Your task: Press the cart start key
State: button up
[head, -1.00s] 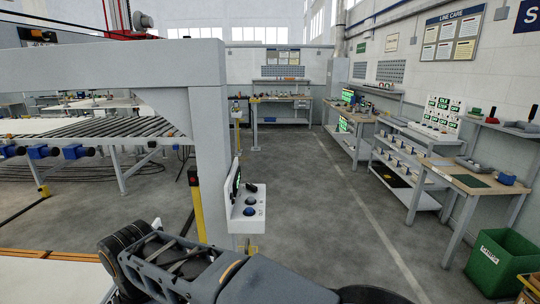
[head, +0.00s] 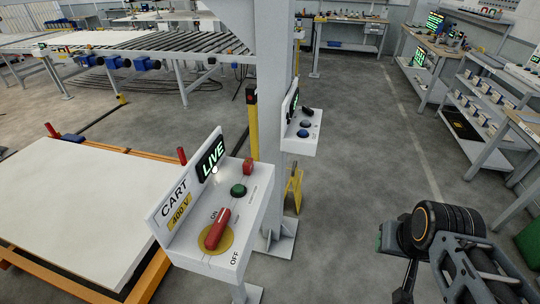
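The cart control box (head: 247,215) is white and reads CART and 400 V, with a lit LIVE display (head: 210,158). A round green key (head: 238,190) sits on its sloped top. It carries no label I can read. A red handle (head: 217,229) on a yellow disc stands nearer me, between ON and OFF markings and pointing towards ON.
A second box with a blue button (head: 303,134) is fixed to the grey gantry post (head: 273,80) behind. A yellow post (head: 252,130) stands beside it. A large pale sheet lies on an orange cart (head: 128,283) at left. The floor between box and arm is clear.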

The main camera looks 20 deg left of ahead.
aim_at(238, 189)
jog(key=k, duration=0.5)
jog(key=u, duration=0.3)
jog(key=i, duration=0.35)
jog(key=u, duration=1.25)
jog(key=k, duration=0.65)
jog(key=i, duration=1.15)
jog(key=u, duration=0.55)
